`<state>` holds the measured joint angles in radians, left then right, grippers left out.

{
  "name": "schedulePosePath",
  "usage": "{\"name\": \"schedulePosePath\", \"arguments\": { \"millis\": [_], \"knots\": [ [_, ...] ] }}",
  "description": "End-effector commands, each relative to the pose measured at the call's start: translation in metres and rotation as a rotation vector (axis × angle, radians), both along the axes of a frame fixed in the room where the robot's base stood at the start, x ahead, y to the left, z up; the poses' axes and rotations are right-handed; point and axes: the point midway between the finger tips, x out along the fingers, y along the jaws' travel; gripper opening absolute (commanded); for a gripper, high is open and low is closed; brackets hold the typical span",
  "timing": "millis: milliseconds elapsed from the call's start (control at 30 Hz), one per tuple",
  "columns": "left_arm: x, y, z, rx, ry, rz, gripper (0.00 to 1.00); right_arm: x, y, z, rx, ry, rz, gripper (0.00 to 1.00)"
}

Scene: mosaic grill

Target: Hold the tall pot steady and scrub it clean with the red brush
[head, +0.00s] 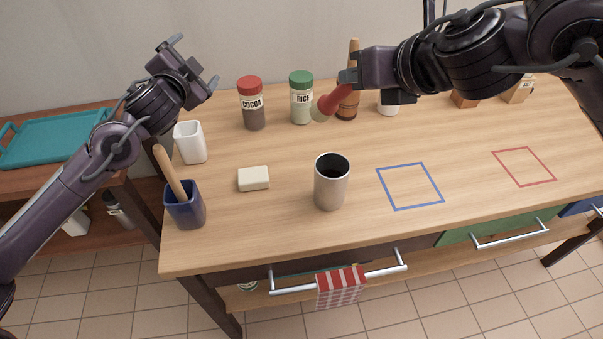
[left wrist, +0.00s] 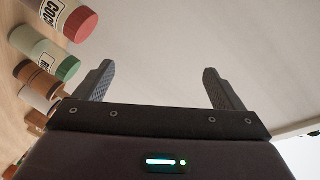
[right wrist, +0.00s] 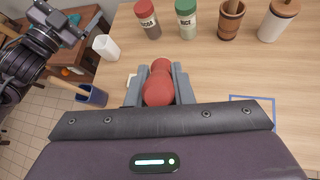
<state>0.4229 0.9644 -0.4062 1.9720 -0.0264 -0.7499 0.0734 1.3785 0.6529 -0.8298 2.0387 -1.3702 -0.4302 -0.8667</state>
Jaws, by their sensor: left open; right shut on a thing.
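The tall pot (head: 331,183) is a silvery metal cylinder. It stands upright and open-topped near the front of the table, left of the blue square outline. My right gripper (head: 347,84) is shut on the red brush (head: 330,101), held in the air behind and above the pot. The brush's red body shows between the fingers in the right wrist view (right wrist: 158,88); its pale end points left and down in the head view. My left gripper (head: 194,62) is open and empty, raised above the table's back left. The pot is not visible in either wrist view.
A cocoa jar (head: 253,104), a rice jar (head: 301,98) and a wooden mortar (head: 347,104) stand at the back. A white cup (head: 190,143), a blue holder (head: 185,207) and a cream block (head: 254,179) are left of the pot. Blue (head: 410,207) and red outlines lie empty to the right.

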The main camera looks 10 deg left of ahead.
Motion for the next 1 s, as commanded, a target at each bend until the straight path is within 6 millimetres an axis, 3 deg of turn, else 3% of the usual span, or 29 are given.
{"name": "schedulePosePath", "arguments": {
  "millis": [100, 467, 800, 1000],
  "knots": [
    [-0.018, -0.037, -0.015, 0.172, 0.041, -0.055, 0.9, 0.0, 0.0, 0.0, 0.001, -0.001, 0.0, 0.0],
    [-0.032, -0.105, -0.071, 0.781, -0.028, -0.421, 0.9, 0.0, 0.0, 0.0, 0.001, -0.001, 0.0, 0.0],
    [-0.073, -0.177, -0.12, 1.408, -0.375, -0.728, 0.9, 0.0, 0.0, 0.0, 0.001, -0.001, 0.0, 0.0],
    [-0.106, -0.212, -0.14, 1.714, -0.674, -0.778, 0.9, 0.0, 0.0, 0.0, 0.001, -0.001, 0.0, 0.0]
  ]
}}
